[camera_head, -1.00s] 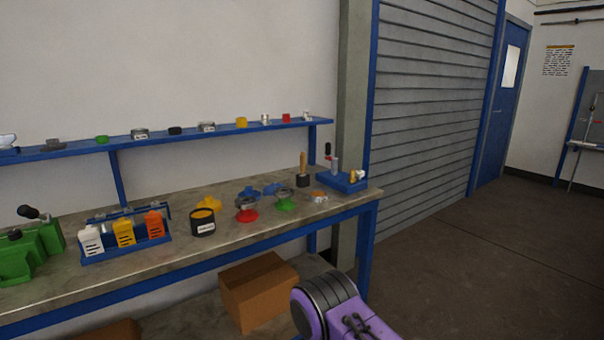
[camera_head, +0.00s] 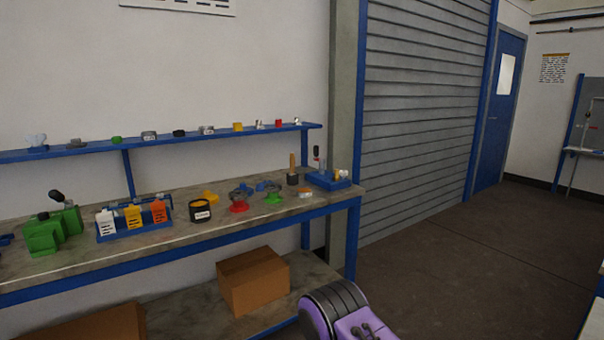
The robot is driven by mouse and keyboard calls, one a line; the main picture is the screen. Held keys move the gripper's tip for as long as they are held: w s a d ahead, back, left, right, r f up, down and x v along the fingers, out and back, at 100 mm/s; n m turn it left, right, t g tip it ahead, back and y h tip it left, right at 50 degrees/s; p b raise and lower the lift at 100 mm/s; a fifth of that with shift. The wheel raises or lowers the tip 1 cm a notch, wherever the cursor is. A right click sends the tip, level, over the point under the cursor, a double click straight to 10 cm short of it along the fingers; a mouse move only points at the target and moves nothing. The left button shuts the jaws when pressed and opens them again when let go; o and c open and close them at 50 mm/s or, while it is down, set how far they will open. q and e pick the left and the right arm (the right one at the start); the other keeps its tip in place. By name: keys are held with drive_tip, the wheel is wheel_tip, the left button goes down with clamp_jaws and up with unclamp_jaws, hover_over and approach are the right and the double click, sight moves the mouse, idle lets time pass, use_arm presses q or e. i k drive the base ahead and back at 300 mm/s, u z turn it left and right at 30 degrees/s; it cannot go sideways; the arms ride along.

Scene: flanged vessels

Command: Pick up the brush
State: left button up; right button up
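What looks like the brush (camera_head: 292,168) is an upright wooden handle at the right end of the workbench (camera_head: 180,238). Its lower end is in or on a small dark block or pot (camera_head: 292,180), and its bristles cannot be seen. Neither of my grippers is in view. Only a purple and black link of my own arm shows at the bottom, in front of the bench and well short of the brush.
Close by on the bench are a blue tray (camera_head: 325,183), red and green flanged parts (camera_head: 239,206) and a black tub (camera_head: 200,211). A cardboard box (camera_head: 254,281) sits below. Floor at right is clear.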

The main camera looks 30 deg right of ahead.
sight(292, 159)
drive_tip(key=z, duration=0.7)
drive_tip(key=i, duration=0.45)
drive_tip(key=z, duration=1.1)
drive_tip(key=i, duration=1.75)
drive_tip(key=u, duration=1.1)
drive_tip(key=i, duration=0.6)
drive_tip(key=u, duration=0.8)
